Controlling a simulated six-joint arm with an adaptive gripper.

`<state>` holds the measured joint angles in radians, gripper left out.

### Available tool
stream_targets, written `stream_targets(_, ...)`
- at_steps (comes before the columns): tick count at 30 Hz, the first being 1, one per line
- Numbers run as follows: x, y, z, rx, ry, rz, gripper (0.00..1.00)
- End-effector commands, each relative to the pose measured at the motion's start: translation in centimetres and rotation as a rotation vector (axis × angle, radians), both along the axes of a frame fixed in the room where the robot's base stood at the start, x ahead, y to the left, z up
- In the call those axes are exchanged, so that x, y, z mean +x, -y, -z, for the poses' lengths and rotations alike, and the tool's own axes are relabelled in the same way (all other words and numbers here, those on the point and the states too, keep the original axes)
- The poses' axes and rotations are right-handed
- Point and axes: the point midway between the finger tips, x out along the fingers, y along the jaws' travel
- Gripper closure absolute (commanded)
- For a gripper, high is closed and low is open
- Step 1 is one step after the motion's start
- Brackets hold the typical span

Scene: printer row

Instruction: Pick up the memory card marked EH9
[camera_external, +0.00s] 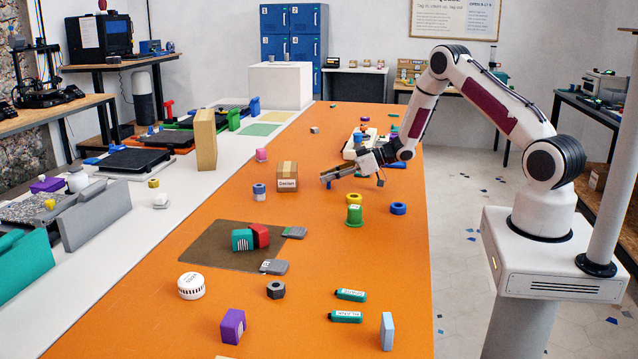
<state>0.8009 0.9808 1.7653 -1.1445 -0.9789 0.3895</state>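Two small grey cards with pale labels and green edges lie on the orange table: one (295,232) at the right edge of the brown mat, the other (274,267) at the mat's lower right edge. They look like memory cards, but their markings are too small to read, so I cannot tell which is EH9. My gripper (328,178) is above the table, pointing left, just right of a cardboard box and farther back than both cards. It is apart from them. Its fingers are too small to tell open from shut, and I see nothing clearly held.
A teal and red block pair (250,238) stands on the brown mat (215,250) close to the cards. Two green sticks (346,316) lie in front. Orange table is bare right of the cards.

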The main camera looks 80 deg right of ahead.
Motion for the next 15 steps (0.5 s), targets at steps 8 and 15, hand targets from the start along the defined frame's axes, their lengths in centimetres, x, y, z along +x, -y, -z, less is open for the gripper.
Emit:
stream_targets(8,0.00,0.00,-0.02,0.000,0.000,0.000,0.90)
stream_targets(15,0.01,0.01,-0.70,-0.001,0.001,0.000,0.90)
